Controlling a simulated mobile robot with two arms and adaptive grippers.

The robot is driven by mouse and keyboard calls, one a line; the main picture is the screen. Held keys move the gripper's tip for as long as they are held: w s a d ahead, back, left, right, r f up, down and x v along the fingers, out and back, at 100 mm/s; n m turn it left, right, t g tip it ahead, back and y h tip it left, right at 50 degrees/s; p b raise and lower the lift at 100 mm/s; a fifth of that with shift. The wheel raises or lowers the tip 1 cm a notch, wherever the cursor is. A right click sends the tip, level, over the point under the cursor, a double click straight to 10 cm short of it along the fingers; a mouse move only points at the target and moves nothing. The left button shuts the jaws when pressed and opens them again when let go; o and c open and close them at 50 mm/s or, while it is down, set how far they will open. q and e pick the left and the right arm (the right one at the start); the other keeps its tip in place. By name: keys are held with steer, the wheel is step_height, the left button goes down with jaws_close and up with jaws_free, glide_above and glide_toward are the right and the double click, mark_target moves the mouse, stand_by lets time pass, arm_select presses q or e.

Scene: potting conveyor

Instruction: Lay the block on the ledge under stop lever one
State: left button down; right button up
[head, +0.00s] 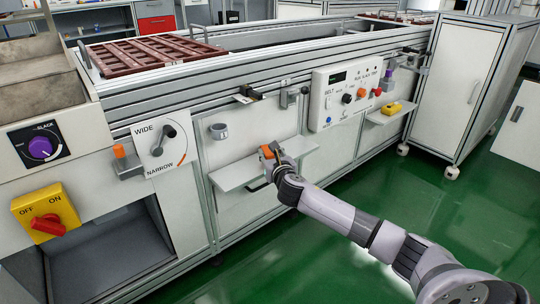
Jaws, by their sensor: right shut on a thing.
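My right gripper (273,158) comes in from the lower right and is shut on a small orange block (266,151). The gripper's fingers partly hide the block. It is over the right part of a pale ledge (235,176) on the front of the conveyor; I cannot tell whether the block touches the ledge. Above this ledge, a dark lever (246,94) sticks out from the conveyor rail; no number on it is readable. A second ledge (378,118) further right bears a yellow block (393,108). My left gripper is not in view.
A grey cup-like holder (219,131) is fixed to the panel left of the gripper. A control panel (342,97) with knobs is to the right. At the left are a WIDE/NARROW dial plate (158,147) and a yellow switch box (45,214). Green floor (330,255) is open in front.

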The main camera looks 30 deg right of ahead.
steer(key=shift+f, duration=0.1)
steer(key=o, duration=1.2)
